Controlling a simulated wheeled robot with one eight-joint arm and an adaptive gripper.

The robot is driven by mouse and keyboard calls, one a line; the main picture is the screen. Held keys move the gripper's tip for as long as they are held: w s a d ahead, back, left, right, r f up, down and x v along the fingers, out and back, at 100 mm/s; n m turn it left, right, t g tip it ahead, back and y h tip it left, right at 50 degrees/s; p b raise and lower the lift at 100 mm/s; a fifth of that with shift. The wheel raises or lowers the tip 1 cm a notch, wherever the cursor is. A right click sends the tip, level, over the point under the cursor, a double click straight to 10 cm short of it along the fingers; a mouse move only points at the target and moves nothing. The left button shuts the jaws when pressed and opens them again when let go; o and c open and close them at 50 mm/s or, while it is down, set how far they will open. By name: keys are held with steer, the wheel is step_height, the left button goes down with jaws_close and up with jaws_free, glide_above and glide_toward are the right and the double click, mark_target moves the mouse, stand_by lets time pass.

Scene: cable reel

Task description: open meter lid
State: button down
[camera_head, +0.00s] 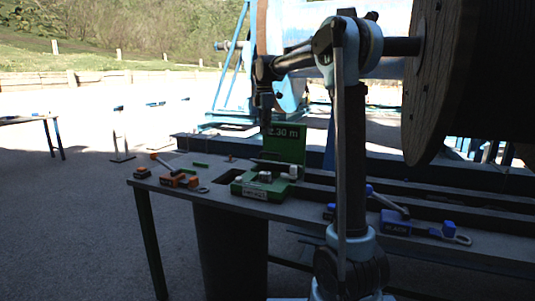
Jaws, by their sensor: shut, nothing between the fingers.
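A green meter (262,190) with a pale label on its front sits on the workbench. An upright green panel reading "2.30 m" (290,150) stands just behind it. I cannot tell whether this panel is the lid or a separate display. Small light-coloured parts sit on top of the meter. My gripper (265,121) points down above and behind the meter, in front of the upper left of the panel in the picture. It is shut and looks empty. It is dark and small here, and I cannot tell whether it touches the panel.
The workbench (310,203) holds orange tools (180,180) at left and blue tools (396,222) at right. A large wooden cable reel (445,80) stands behind at right. My arm hides part of the bench. Open paved ground (70,220) lies at left.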

mark_target(266, 153)
steer(key=s+a+f+n+t, duration=0.2)
steer(key=s+n+t, duration=0.1)
steer(key=s+n, duration=0.5)
steer(key=shift+n+h, duration=0.3)
steer(key=shift+n, duration=0.2)
steer(key=w+f, duration=0.2)
steer(key=f, duration=0.1)
steer(key=w+d+f, duration=0.1)
steer(key=w+f, duration=0.1)
steer(key=f, duration=0.1)
steer(key=w+d+f, duration=0.1)
steer(key=w+f, duration=0.1)
steer(key=f, duration=0.1)
steer(key=shift+w+d+r, duration=0.1)
steer(key=shift+w+d, duration=0.2)
steer(key=shift+w, duration=0.4)
